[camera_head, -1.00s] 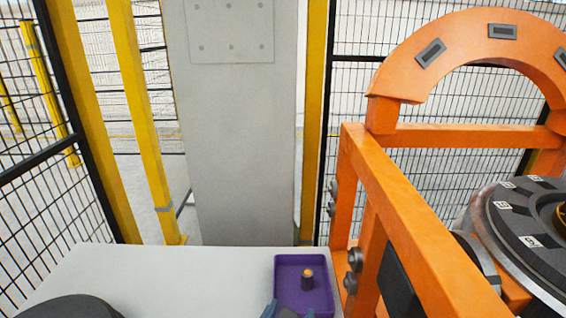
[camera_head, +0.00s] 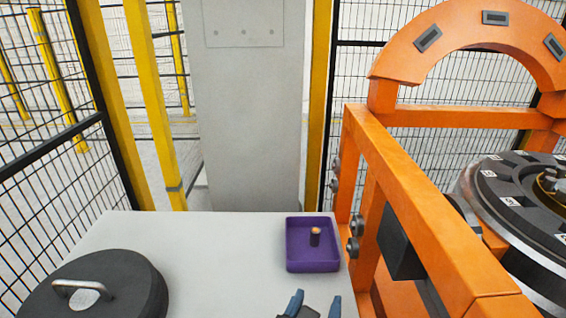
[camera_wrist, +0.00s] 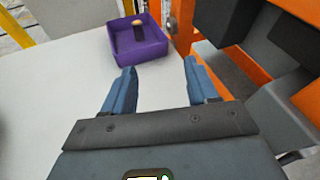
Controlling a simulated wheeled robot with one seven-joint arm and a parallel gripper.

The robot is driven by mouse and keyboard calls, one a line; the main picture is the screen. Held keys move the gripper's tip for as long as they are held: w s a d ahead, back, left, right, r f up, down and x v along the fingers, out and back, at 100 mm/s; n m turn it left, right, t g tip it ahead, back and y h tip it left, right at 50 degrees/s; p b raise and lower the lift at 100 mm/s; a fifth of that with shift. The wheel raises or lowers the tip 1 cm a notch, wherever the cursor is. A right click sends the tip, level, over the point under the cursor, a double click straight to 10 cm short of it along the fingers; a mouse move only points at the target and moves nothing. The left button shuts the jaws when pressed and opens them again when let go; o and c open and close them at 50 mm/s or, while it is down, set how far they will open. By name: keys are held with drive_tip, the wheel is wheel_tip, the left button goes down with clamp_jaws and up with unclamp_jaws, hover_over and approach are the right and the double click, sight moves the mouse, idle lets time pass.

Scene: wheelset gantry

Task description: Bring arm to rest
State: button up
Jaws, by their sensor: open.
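My gripper (camera_head: 315,303) shows at the bottom edge of the head view, with its blue fingers apart and nothing between them. In the wrist view my gripper (camera_wrist: 158,88) is open and empty above the white table. A purple tray (camera_head: 313,265) sits on the table beyond the fingertips, apart from them. The tray also shows at the top of the wrist view (camera_wrist: 145,52). A small dark cylinder with an orange top (camera_head: 315,237) stands inside the tray. Most of my arm is out of view.
The white table (camera_head: 225,265) has free room left of the tray. A dark round lid with a metal handle (camera_head: 100,290) lies at the left. An orange gantry frame (camera_head: 400,190) with a dark wheel (camera_head: 520,205) stands close on the right. Mesh fencing (camera_head: 40,190) and a grey column (camera_head: 250,120) are behind.

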drive_tip(key=s+d+r+n+t+h, duration=0.1)
drive_tip(key=s+d+r+n+t, duration=0.2)
drive_tip(key=s+d+n, duration=0.4)
drive_tip(key=s+d+r+n+t+h, duration=0.1)
drive_tip(key=s+d+r+n+t, duration=0.1)
drive_tip(key=s+d+n, duration=0.55)
drive_tip(key=s+d+n+g+y, duration=0.1)
drive_tip(key=s+n+g+y, duration=0.3)
drive_tip(key=s+n, duration=1.5)
drive_tip(key=n+y, duration=0.3)
drive_tip(key=n, duration=0.2)
drive_tip(key=shift+d, duration=0.25)
